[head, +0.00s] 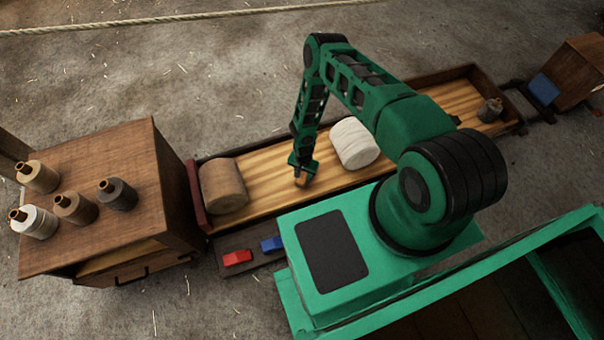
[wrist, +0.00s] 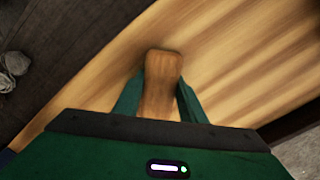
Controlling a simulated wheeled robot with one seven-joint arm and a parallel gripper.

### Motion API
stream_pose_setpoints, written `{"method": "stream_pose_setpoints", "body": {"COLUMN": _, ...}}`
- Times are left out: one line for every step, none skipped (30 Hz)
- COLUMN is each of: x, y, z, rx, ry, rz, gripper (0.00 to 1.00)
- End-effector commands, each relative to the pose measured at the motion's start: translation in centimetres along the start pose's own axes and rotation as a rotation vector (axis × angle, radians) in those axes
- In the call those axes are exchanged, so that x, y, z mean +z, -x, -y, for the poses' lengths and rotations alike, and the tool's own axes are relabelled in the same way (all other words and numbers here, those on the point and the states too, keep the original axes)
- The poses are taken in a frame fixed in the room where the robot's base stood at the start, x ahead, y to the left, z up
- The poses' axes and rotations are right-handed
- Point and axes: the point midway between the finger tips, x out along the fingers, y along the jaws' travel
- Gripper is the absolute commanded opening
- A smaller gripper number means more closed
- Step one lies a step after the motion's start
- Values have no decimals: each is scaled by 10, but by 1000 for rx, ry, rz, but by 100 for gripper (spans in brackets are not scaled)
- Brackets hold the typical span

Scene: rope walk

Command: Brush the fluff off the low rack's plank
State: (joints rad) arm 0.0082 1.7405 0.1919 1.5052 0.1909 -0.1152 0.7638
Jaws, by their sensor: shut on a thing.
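The low rack's plank (head: 262,178) is a long pale striped wooden board inside a dark raised rim; it also fills much of the wrist view (wrist: 235,60). My gripper (head: 302,166) is over the plank, between a brown roll and a white roll. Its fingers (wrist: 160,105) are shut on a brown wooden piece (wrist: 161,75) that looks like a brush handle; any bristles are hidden. In the wrist view, small grey lumps (wrist: 13,63) lie on a dark surface at the left edge; I cannot tell if they are fluff. No fluff shows clearly on the plank.
The brown roll (head: 223,186) and white roll (head: 354,143) stand on the plank, with a small grey spool (head: 489,110) at its far right. A wooden cabinet (head: 110,190) with several spools stands left. A red block (head: 237,257) and blue block (head: 271,244) lie in front.

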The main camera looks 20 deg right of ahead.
Motion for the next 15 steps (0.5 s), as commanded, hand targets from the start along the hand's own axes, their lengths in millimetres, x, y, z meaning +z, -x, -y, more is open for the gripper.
{"method": "stream_pose_setpoints", "body": {"x": 0, "y": 0, "z": 0, "rx": 0, "ry": 0, "rz": 0, "gripper": 9}}
{"method": "stream_pose_setpoints", "body": {"x": 1, "y": 0, "z": -1, "rx": -1, "ry": 0, "rz": -1, "gripper": 9}}
{"method": "stream_pose_setpoints", "body": {"x": 2, "y": 0, "z": -2, "rx": -1, "ry": 0, "rz": -1, "gripper": 9}}
{"method": "stream_pose_setpoints", "body": {"x": 2, "y": 0, "z": -2, "rx": -1, "ry": 0, "rz": -1, "gripper": 9}}
{"method": "stream_pose_setpoints", "body": {"x": 3, "y": 0, "z": -4, "rx": -1, "ry": 0, "rz": -1, "gripper": 9}}
{"method": "stream_pose_setpoints", "body": {"x": 5, "y": 0, "z": -6, "rx": 0, "ry": 0, "rz": 0, "gripper": 9}}
{"method": "stream_pose_setpoints", "body": {"x": 7, "y": -1, "z": -7, "rx": 0, "ry": 0, "rz": 0, "gripper": 9}}
{"method": "stream_pose_setpoints", "body": {"x": 9, "y": -1, "z": -9, "rx": 1, "ry": 0, "rz": 1, "gripper": 9}}
{"method": "stream_pose_setpoints", "body": {"x": 11, "y": -1, "z": -11, "rx": 1, "ry": 0, "rz": 1, "gripper": 9}}
{"method": "stream_pose_setpoints", "body": {"x": 12, "y": -1, "z": -13, "rx": 0, "ry": 0, "rz": 0, "gripper": 9}}
{"method": "stream_pose_setpoints", "body": {"x": 14, "y": -1, "z": -14, "rx": 0, "ry": 0, "rz": 0, "gripper": 9}}
{"method": "stream_pose_setpoints", "body": {"x": 16, "y": -2, "z": -16, "rx": 0, "ry": 0, "rz": 0, "gripper": 9}}
{"method": "stream_pose_setpoints", "body": {"x": 18, "y": -2, "z": -18, "rx": 1, "ry": 0, "rz": 1, "gripper": 9}}
{"method": "stream_pose_setpoints", "body": {"x": 20, "y": -2, "z": -20, "rx": 1, "ry": 0, "rz": 1, "gripper": 9}}
{"method": "stream_pose_setpoints", "body": {"x": 22, "y": -2, "z": -22, "rx": 1, "ry": 0, "rz": 1, "gripper": 9}}
